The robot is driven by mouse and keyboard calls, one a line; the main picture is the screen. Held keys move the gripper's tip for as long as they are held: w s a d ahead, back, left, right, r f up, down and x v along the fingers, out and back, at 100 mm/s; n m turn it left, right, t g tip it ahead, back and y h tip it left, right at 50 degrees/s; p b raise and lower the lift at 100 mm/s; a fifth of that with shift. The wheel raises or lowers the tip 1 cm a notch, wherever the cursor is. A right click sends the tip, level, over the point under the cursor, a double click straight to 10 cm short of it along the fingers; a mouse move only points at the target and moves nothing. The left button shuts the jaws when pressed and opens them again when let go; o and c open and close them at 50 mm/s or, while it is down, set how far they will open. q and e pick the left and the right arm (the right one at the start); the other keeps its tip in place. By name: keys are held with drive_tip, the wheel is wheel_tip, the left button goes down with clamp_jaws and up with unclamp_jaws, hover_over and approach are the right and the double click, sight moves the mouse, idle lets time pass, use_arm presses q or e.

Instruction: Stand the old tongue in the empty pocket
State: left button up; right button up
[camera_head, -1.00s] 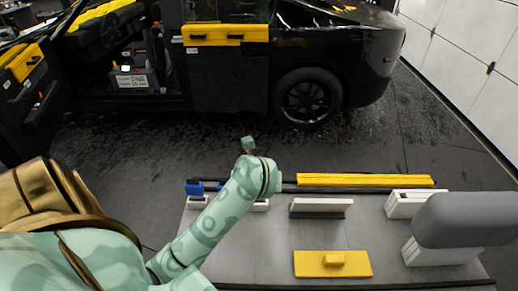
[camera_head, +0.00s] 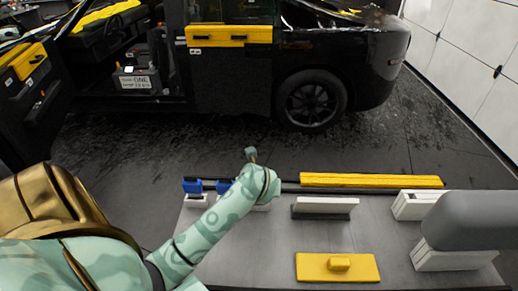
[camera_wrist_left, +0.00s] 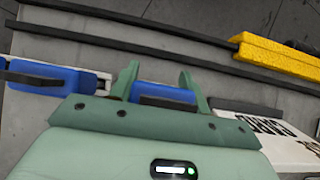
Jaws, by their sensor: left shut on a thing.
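My left gripper (camera_wrist_left: 155,85) is shut on a blue piece (camera_wrist_left: 158,93) with a dark strip along its near edge. The hold is partly hidden by the gripper body, and I cannot tell for certain which part is the old tongue. In the head view my left wrist hides the fingers, above the back left of the grey work table (camera_head: 230,262). A second blue piece (camera_wrist_left: 55,74) with a dark strip is beside the gripper, on a white block (camera_head: 194,201). A lettered white block (camera_wrist_left: 270,135) is to the right. I cannot make out which pocket is empty. My right gripper is not in view.
A yellow bar (camera_head: 370,181) lies along the table's back edge. A white block with a dark plate (camera_head: 325,207) is in the middle, a yellow slab with a knob (camera_head: 337,267) in front. White blocks (camera_head: 412,205) are at the right. The black car (camera_head: 235,90) stands behind.

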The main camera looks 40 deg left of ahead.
use_arm(q)
drive_tip(key=o, duration=1)
drive_tip(key=shift+f, duration=0.15)
drive_tip(key=shift+s+d+r, duration=0.1)
drive_tip(key=shift+r, duration=0.35)
drive_tip(key=p+v, duration=0.4)
drive_tip(key=v, duration=0.7)
drive_tip(key=shift+r+p, duration=0.15)
drive_tip(key=shift+p, duration=0.25)
drive_tip(key=shift+s, duration=0.15)
